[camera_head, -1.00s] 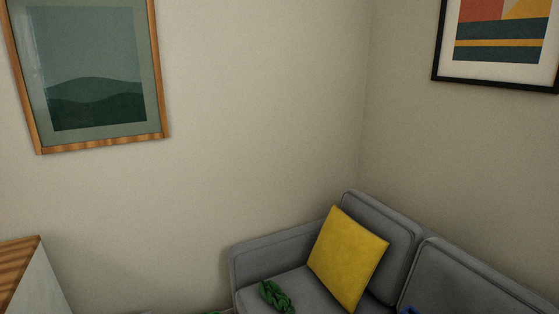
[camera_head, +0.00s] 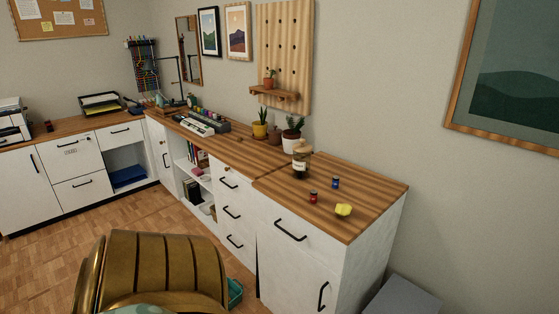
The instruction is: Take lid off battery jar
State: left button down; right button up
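A glass jar (camera_head: 300,164) with a pale label stands upright on the wooden top of the white cabinet, near its back left part. A brownish lid (camera_head: 302,145) appears to sit on top of the jar. What is inside the jar is too small to tell. Neither of my grippers is in view.
A small red item (camera_head: 313,197), a small blue item (camera_head: 335,183) and a yellow lump (camera_head: 343,210) lie on the wooden top (camera_head: 375,190). Potted plants (camera_head: 291,134) stand left of the jar. A brass-coloured curved chair-like object (camera_head: 160,265) fills the lower left foreground.

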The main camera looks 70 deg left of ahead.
aim_at(300, 148)
jog(key=k+u, duration=0.1)
jog(key=u, duration=1.4)
jog(key=i+l+u, duration=0.1)
jog(key=u, duration=0.35)
